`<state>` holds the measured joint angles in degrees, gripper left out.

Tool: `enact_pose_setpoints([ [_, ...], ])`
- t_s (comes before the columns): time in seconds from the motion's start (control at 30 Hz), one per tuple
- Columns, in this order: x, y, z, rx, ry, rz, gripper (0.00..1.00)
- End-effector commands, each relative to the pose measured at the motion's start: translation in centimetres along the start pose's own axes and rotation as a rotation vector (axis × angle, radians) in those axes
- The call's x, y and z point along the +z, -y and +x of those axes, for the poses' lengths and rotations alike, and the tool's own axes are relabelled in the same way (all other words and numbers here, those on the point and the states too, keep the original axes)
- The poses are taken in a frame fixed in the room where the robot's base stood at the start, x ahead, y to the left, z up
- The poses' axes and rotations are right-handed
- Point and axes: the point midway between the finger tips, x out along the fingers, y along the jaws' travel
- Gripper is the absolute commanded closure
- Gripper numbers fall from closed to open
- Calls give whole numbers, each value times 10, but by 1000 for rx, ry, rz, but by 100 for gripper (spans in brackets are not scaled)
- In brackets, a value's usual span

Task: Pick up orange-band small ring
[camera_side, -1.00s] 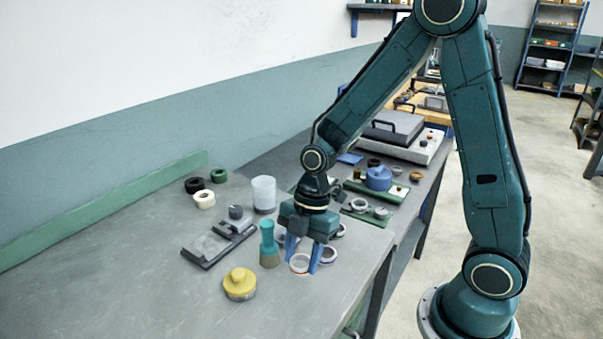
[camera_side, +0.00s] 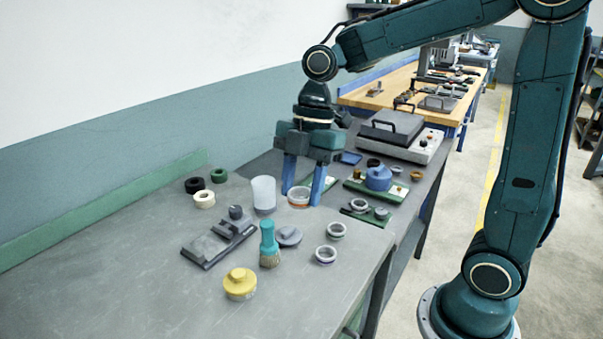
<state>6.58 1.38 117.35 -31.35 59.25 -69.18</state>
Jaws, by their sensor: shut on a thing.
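The orange-band small ring (camera_side: 299,197) is a white ring with an orange band. My gripper (camera_side: 302,192) is shut on it, with one blue finger on each side of the ring. The ring is held above the grey bench, just right of the clear cup in the picture. Two similar rings, a dark-banded ring (camera_side: 326,255) and a green-tinged ring (camera_side: 337,230), lie on the bench below and to the right.
A clear cup (camera_side: 263,194) stands close left of my gripper. A teal brush (camera_side: 268,244), a grey round lid (camera_side: 289,236), a grey fixture (camera_side: 219,237) and a yellow-topped jar (camera_side: 240,284) stand nearby. Green trays (camera_side: 376,192) lie at right. The front left bench is clear.

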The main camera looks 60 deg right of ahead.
Motion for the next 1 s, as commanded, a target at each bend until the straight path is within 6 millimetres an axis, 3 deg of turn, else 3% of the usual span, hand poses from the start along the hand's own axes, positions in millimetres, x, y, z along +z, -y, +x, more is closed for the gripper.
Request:
enact_pose_setpoints([
  [0.7, 0, -1, -3, 0, 0, 3, 82],
  [1.0, 12, -30, -5, 14, 1, 57, 82],
])
